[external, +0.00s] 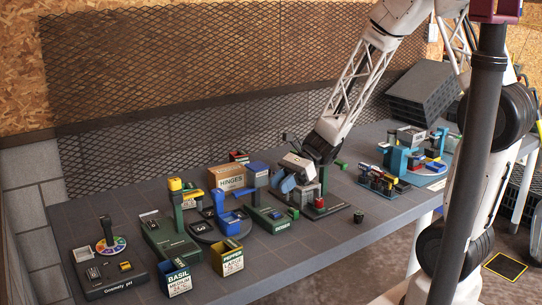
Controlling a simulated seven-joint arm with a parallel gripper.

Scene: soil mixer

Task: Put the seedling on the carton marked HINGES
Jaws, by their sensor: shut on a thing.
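The carton marked HINGES (228,182) is a brown box standing toward the back of the table, left of my gripper. My gripper (287,184) is low over the table, right of the carton and apart from it. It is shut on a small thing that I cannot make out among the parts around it. I cannot clearly pick out the seedling. A small dark pot (358,218) stands alone near the table's front edge; what is in it is too small to tell.
A blue-topped stand (258,170) is close to the carton's right side. Green machines (170,238) stand in front of it. BASIL (178,281) and PEPPER (231,264) boxes stand at the front edge. Blue and red equipment (400,160) stands at right. The table's back left (100,210) is clear.

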